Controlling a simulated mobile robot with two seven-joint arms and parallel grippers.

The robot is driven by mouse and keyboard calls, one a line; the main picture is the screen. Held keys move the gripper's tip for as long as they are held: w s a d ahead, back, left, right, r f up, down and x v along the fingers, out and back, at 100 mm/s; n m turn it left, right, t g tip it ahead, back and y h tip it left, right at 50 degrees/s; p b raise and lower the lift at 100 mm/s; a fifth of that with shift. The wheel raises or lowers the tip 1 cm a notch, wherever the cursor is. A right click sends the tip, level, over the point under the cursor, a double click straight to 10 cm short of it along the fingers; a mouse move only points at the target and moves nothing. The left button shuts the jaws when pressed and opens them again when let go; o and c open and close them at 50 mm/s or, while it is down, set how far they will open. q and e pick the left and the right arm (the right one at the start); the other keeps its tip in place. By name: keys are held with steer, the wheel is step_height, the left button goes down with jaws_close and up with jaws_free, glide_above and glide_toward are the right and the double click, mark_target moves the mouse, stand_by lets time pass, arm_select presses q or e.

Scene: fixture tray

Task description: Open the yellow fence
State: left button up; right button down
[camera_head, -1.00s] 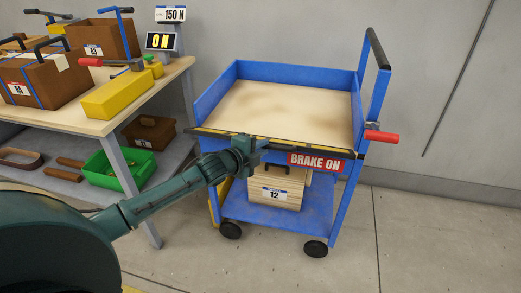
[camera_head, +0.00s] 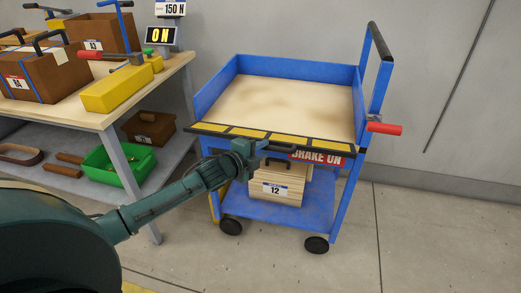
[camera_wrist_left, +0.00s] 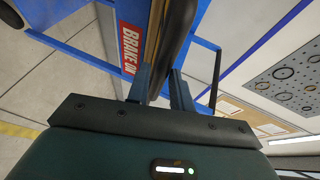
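The yellow fence (camera_head: 248,133) is a long striped panel with a dark frame along the front of the blue cart (camera_head: 345,200). It slants outward, its near edge overlapping the top of the red BRAKE ON sign (camera_head: 322,159). My left gripper (camera_head: 268,152) is at the middle of the fence's front, beside a dark handle. In the left wrist view, its two fingers (camera_wrist_left: 160,88) stand on both sides of the dark handle bar (camera_wrist_left: 177,35) and appear closed on it. The cart's tray floor (camera_head: 285,105) is bare. My right gripper is not in view.
A workbench (camera_head: 170,85) at left holds brown boxes and a yellow block (camera_head: 115,92); a green bin (camera_head: 115,165) is on its shelf. A wooden box marked 12 (camera_head: 295,176) sits on the cart's lower shelf. A red lever (camera_head: 384,128) sticks out at the cart's right.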

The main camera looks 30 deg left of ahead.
arm_select(q)
steer(key=o, duration=0.3)
steer(key=shift+r, duration=0.1)
steer(key=shift+p+v, duration=0.8)
steer(key=shift+v, duration=5.8)
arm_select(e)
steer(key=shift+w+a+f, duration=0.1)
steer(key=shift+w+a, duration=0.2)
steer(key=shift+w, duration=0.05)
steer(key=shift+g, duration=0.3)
